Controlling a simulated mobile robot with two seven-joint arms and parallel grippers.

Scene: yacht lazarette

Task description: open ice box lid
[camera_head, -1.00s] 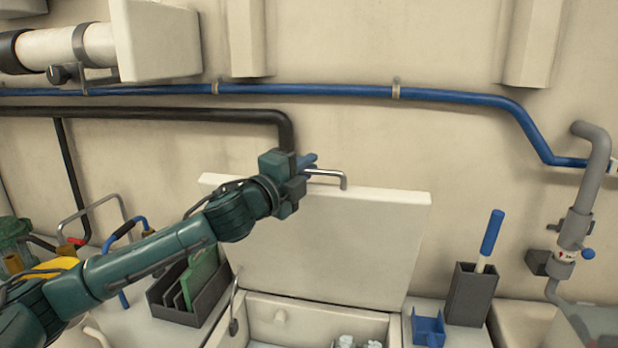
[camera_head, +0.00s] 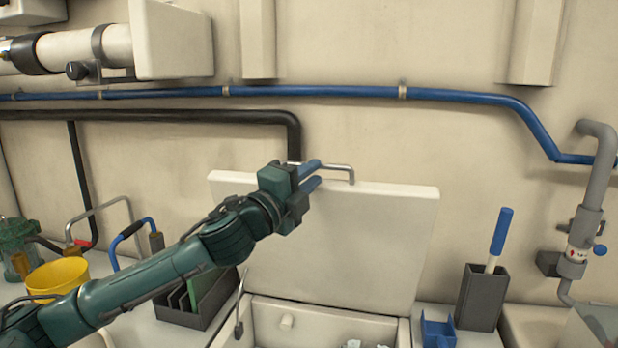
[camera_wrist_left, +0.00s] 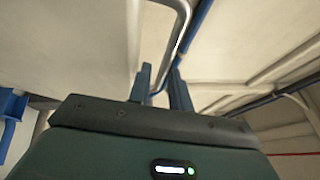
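The ice box lid (camera_head: 350,240) is a cream panel standing raised, nearly upright, at the back of the ice box (camera_head: 325,312). Its metal bar handle (camera_head: 352,176) sticks out at the top edge. My left gripper (camera_head: 314,175) is at the handle's left part, its two blue fingers spread apart. In the left wrist view the fingers (camera_wrist_left: 162,88) show a gap, with the handle bar (camera_wrist_left: 186,30) running down toward it. Whether the bar touches a finger I cannot tell. My right gripper is in neither view.
A dark bin with a blue-handled tool (camera_head: 482,298) and a small blue holder (camera_head: 438,330) stand right of the box. A dark divided tray (camera_head: 205,308) and yellow bucket (camera_head: 62,278) are left. A blue pipe (camera_head: 330,91) crosses the wall above.

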